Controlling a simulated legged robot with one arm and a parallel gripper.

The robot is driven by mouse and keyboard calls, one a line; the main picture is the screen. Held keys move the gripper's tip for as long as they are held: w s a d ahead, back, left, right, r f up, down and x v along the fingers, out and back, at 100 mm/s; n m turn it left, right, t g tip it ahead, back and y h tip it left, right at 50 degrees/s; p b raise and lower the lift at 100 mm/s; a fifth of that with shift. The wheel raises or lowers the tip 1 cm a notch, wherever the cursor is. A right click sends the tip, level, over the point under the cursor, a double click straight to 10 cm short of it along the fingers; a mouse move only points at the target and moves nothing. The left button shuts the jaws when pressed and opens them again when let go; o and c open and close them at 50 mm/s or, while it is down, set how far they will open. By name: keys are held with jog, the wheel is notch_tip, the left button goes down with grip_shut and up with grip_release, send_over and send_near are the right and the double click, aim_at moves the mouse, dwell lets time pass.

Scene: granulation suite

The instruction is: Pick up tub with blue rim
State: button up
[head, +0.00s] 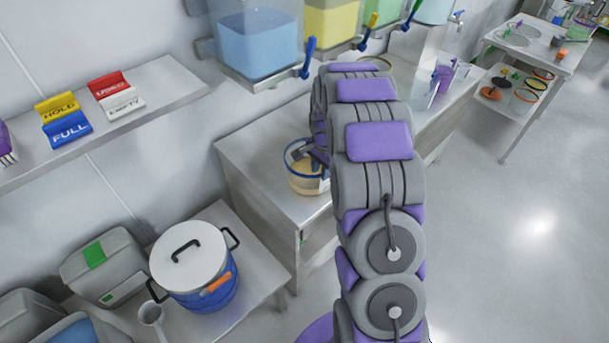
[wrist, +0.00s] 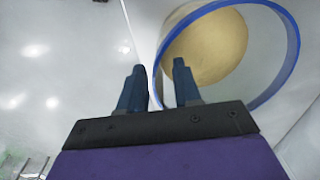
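The tub with blue rim (head: 305,183) stands on the steel bench below the tanks. It is clear-walled with tan contents, and part of it is hidden by my arm in the head view. In the wrist view its blue rim (wrist: 291,45) is a large ring at upper right, around the tan contents. My gripper (wrist: 159,66) has its two dark fingers apart, with a gap between them, beside the rim's left side. I cannot tell whether a finger touches the rim. In the head view my gripper (head: 304,151) is at the tub's top, mostly hidden by my arm.
Dispenser tanks with blue (head: 258,45) and yellow (head: 330,22) contents hang above the bench (head: 250,150), their taps near my arm. A lidded blue pot (head: 200,285) stands on a lower table at left. Open floor (head: 520,220) lies at right.

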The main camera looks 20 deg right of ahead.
aim_at(324, 184)
jog(key=d+f, duration=0.1)
jog(key=d+f+b, duration=0.1)
jog(key=d+f, duration=0.2)
jog(key=f, duration=0.1)
jog(key=shift+w+d+b, duration=0.25)
jog(key=shift+w+b, duration=0.05)
jog(key=shift+w, duration=0.05)
jog(key=a, duration=0.1)
jog(key=a+f, duration=0.1)
jog(key=shift+a, duration=0.4)
jog(key=shift+a+r, duration=0.1)
jog(key=shift+a, duration=0.1)
jog(key=d, duration=0.2)
jog(key=shift+d+f, duration=0.2)
jog(key=shift+d, duration=0.15)
grip_shut()
jog(key=shift+a+r, duration=0.15)
jog(key=shift+a, duration=1)
jog(key=shift+d, duration=0.95)
jog(key=shift+a, duration=0.75)
